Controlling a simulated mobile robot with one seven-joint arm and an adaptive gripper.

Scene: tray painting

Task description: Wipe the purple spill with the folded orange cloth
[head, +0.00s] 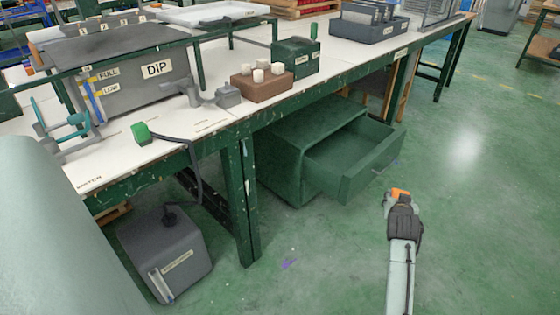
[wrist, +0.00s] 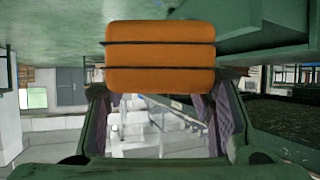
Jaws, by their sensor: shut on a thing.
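The folded orange cloth (wrist: 160,70) is held in my gripper and fills the upper middle of the wrist view, with dark lines across its folds. In the head view, my gripper (head: 398,196) is at the right, over the green floor, with a bit of the orange cloth (head: 400,191) showing at its tip. The purple spill (head: 288,264) is a small mark on the floor, left of and nearer than my gripper, by the table leg. My gripper is apart from the spill. The fingertips are mostly hidden in the head view.
A green cabinet (head: 283,160) under the bench has its drawer (head: 372,175) pulled out, just left of my gripper. A green table leg (head: 241,205) and a grey container (head: 165,255) stand left of the spill. The floor (head: 470,240) at the right is clear.

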